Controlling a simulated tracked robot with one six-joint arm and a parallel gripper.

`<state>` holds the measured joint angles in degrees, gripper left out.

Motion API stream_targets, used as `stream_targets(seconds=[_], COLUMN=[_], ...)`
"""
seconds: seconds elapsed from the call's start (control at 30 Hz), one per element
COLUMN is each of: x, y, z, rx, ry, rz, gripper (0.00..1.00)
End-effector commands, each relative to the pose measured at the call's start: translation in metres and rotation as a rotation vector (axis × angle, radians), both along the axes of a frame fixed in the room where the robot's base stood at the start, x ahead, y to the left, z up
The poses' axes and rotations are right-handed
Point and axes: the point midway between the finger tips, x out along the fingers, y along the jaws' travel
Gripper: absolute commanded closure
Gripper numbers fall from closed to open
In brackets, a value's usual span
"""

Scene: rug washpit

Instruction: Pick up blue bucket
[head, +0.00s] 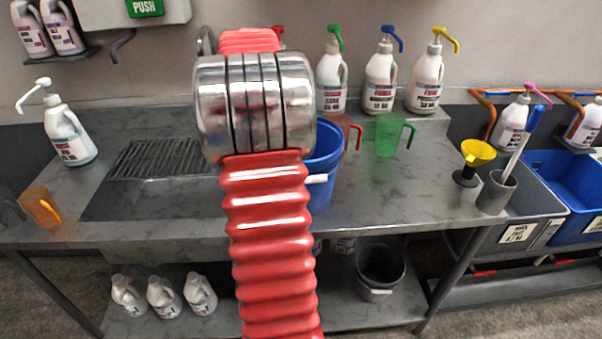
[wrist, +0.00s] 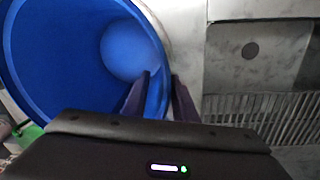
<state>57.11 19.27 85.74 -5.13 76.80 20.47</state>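The blue bucket (head: 322,170) stands on the grey metal counter, right of the sink, partly hidden behind my red ribbed arm in the head view. In the wrist view the bucket (wrist: 60,60) fills the left side, and I look down into it. My gripper (wrist: 161,76) is at the bucket's right-hand rim in that view. One dark finger is inside the bucket and the other is outside, with the rim between them. The fingers stand apart with blue wall showing between them. My gripper is hidden behind my arm in the head view.
Pump bottles (head: 381,80) line the back. The sink with its drain grid (head: 165,160) lies left. A yellow funnel (head: 476,153) stands at the right end.

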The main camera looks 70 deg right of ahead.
Motion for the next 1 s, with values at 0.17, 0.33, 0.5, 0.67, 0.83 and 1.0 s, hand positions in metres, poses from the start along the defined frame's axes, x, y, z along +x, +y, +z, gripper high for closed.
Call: stream_targets(seconds=[0.17, 0.33, 0.5, 0.67, 0.83, 1.0], x=[-0.0008, -0.0005, -0.0005, -0.0003, -0.0003, -0.0003], y=[-0.0001, 0.0, 0.0001, 0.0001, 0.0002, 0.0002], z=[-0.0072, -0.0069, -0.0067, -0.0066, -0.0066, -0.0066], rx=[0.0, 0.0, 0.0, 0.0, 0.0, 0.0], ry=[0.0, 0.0, 0.0, 0.0, 0.0, 0.0], rz=[0.0, 0.0, 0.0, 0.0, 0.001, 0.001], gripper=[0.74, 0.74, 0.74, 0.77, 0.89, 1.0])
